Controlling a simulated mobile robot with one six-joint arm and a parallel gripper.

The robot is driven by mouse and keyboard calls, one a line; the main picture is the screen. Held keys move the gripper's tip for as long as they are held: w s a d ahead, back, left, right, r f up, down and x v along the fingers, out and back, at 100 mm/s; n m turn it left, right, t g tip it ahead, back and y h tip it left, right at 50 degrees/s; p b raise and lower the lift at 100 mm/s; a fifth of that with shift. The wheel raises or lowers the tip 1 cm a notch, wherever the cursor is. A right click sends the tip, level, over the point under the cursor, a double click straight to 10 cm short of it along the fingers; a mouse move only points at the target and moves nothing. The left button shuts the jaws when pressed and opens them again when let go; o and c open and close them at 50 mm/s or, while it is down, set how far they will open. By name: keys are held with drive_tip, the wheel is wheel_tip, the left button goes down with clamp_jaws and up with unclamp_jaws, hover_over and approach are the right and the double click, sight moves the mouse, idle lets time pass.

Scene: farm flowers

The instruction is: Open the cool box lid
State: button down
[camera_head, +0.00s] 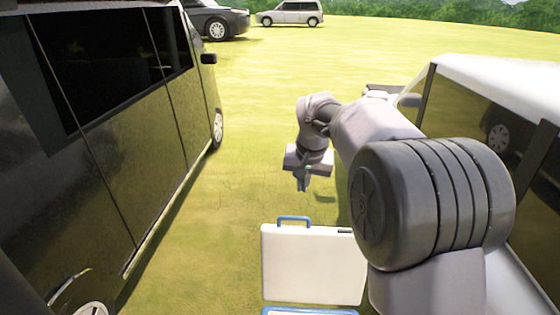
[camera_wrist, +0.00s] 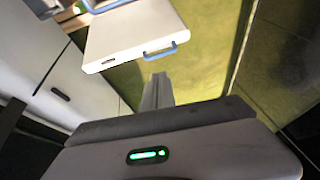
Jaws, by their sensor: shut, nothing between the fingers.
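The cool box lid (camera_head: 310,265) is a white panel with a blue handle (camera_head: 293,218) on its top edge. In the head view it stands raised, roughly upright, behind the blue rim of the cool box (camera_head: 310,312), which shows only at the bottom edge. The lid (camera_wrist: 133,32) and its blue handle (camera_wrist: 166,46) also show at the top of the wrist view. My gripper (camera_head: 303,185) is shut and empty, in the air beyond the lid and apart from it. Its closed fingers (camera_wrist: 157,90) point toward the lid in the wrist view. Most of the box is out of view.
A dark van (camera_head: 110,130) stands close on the left. A white-roofed vehicle (camera_head: 490,95) is close on the right, partly behind my arm. Open grass (camera_head: 255,140) lies between them. A dark car (camera_head: 215,18) and a pale van (camera_head: 290,13) are far back.

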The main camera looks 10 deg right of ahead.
drive_tip(key=w+d+f+p, duration=0.1)
drive_tip(key=w+f+p, duration=0.3)
drive_tip(key=w+f, duration=0.55)
wheel_tip(320, 180, down, 9)
drive_tip(key=w, duration=0.1)
drive_tip(key=shift+d+f+n+h+b, duration=0.15)
drive_tip(key=shift+n+h+b, duration=0.15)
drive_tip(key=shift+h+b, duration=0.1)
